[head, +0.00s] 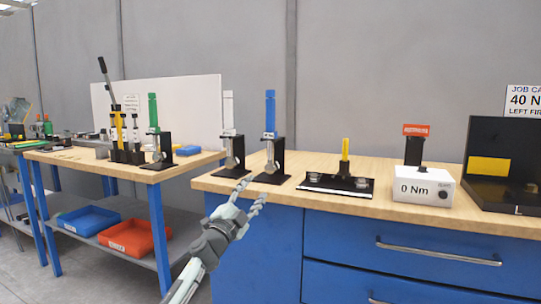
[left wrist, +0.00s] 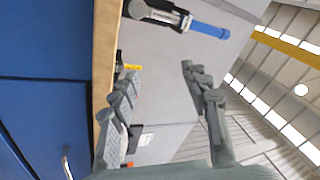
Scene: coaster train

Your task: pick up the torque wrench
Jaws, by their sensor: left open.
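Several upright tools with coloured handles stand in black holders, and I cannot tell which one is meant as the torque wrench. On the blue bench are a blue-handled tool (head: 270,113) and a white-handled one (head: 229,112). A green-handled tool (head: 153,112) stands on the left table. The blue-handled tool also shows at the top of the left wrist view (left wrist: 210,29), outside my fingers. My left gripper (head: 252,194) is open and empty, in front of the bench edge and just below the blue tool's holder. It also shows in the left wrist view (left wrist: 167,88). My right gripper is out of view.
The blue bench (head: 400,211) also bears a yellow-handled piece (head: 345,150) on a black plate, a white box (head: 423,186) reading 0 Nm with a red-topped post, and an open black case (head: 498,195). Blue (head: 88,220) and orange bins (head: 133,238) sit on the left table's lower shelf.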

